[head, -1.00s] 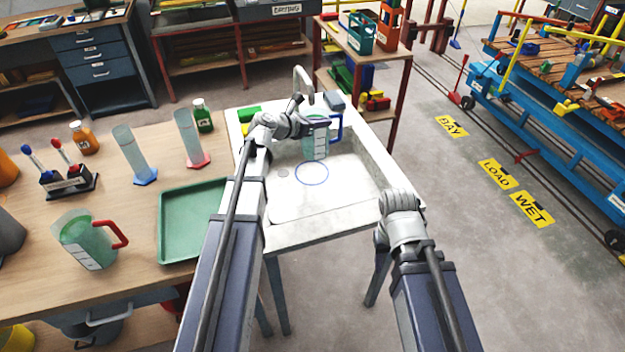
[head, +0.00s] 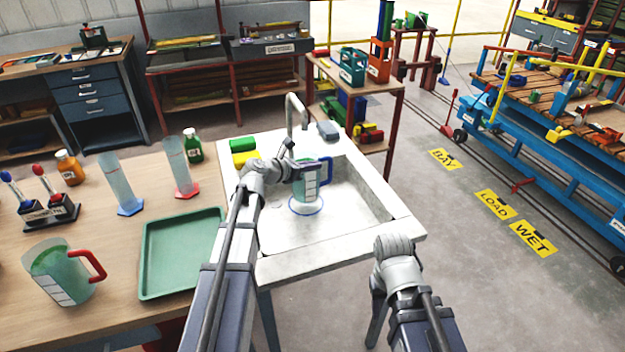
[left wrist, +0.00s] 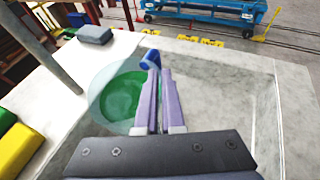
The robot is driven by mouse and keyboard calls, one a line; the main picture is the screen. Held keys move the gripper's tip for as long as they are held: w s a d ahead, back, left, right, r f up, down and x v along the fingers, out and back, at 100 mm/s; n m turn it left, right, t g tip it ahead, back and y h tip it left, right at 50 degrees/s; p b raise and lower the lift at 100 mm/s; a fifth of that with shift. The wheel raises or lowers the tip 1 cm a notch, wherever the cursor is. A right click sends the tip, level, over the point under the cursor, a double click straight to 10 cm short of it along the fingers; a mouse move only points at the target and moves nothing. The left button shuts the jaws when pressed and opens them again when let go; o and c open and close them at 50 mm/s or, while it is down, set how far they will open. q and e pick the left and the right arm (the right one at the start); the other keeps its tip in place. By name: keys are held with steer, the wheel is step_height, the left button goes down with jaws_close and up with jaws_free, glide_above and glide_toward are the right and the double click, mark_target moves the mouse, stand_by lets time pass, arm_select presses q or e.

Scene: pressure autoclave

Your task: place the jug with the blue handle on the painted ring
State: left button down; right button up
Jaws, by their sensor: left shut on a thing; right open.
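The jug with the blue handle (head: 302,189) is clear, pale green and upright in the sink, over the far part of the painted blue ring (head: 306,213). I cannot tell whether its base touches the sink floor. My left gripper (head: 317,167) is shut on the blue handle (head: 328,173). In the left wrist view, my left fingers (left wrist: 158,92) close at the handle (left wrist: 150,59), with the jug's round mouth (left wrist: 112,96) just left of them; the ring is hidden there.
The white sink (head: 395,222) has raised walls and a tap (head: 297,112) at the back. Green and yellow blocks (head: 243,152) lie on its far left rim. The bench at left holds a green tray (head: 150,283), a red-handled jug (head: 62,275), cylinders and bottles.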

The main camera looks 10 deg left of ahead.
mark_target(310, 175)
arm_select(q)
steer(key=shift+f+b, duration=1.75)
steer(key=shift+f, duration=0.1)
steer(key=shift+f, duration=0.15)
steer(key=c, duration=1)
jaws_free()
